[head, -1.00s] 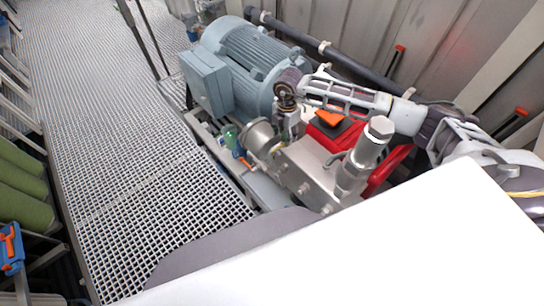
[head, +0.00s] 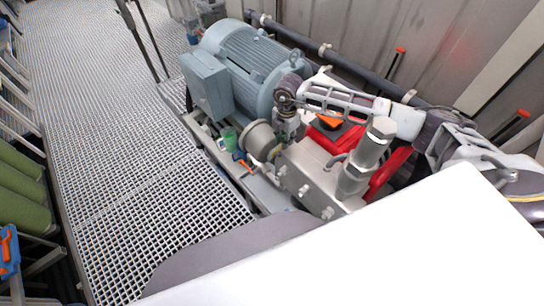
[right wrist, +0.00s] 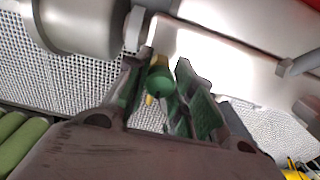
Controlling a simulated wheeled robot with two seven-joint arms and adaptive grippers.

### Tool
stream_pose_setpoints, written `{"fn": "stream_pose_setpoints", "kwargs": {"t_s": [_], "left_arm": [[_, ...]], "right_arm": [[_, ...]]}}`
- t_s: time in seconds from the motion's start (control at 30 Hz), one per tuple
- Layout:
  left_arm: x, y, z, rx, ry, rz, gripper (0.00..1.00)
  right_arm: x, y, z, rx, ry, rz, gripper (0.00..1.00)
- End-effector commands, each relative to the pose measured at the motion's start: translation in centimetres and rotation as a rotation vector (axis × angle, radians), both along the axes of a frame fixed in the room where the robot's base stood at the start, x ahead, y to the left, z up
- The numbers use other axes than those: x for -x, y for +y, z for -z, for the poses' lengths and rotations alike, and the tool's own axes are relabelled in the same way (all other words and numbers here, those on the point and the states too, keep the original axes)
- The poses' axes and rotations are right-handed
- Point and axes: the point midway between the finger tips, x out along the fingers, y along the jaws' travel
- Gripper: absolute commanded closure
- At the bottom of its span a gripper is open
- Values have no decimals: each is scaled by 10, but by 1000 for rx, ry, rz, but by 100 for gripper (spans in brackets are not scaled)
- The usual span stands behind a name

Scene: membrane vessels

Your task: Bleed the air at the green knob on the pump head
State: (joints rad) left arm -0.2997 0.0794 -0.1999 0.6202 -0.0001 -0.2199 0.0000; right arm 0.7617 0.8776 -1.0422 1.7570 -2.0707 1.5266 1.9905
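The green knob (right wrist: 160,82) shows in the right wrist view, with a yellow part behind it, just below the metal pump head (right wrist: 190,45). My right gripper (right wrist: 160,70) has its two green-padded fingers apart, one on each side of the knob. I cannot tell whether either pad touches it. In the head view my right gripper (head: 281,138) points down beside the metal pump head (head: 312,168), and the knob is hidden there. My left gripper is not in view.
A grey-blue motor (head: 245,62) stands behind the pump. A green cup-like item (head: 230,139) sits left of the pump on the frame. Red parts (head: 390,170) lie under my right arm. A grated walkway (head: 120,150) runs along the left, clear.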

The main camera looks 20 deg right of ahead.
Motion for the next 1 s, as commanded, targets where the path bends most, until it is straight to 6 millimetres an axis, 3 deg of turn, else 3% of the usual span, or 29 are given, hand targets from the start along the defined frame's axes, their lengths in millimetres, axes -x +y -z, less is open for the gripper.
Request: {"fn": "stream_pose_setpoints", "kwargs": {"t_s": [0.1, 0.47, 1.0], "left_arm": [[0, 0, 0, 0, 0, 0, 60], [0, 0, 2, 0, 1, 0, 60], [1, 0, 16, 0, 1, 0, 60]], "right_arm": [[0, 0, 0, 0, -1, 0, 97], [0, 0, 0, 0, -1, -30, 97], [0, 1, 1, -1, -2, -326, 97]]}}
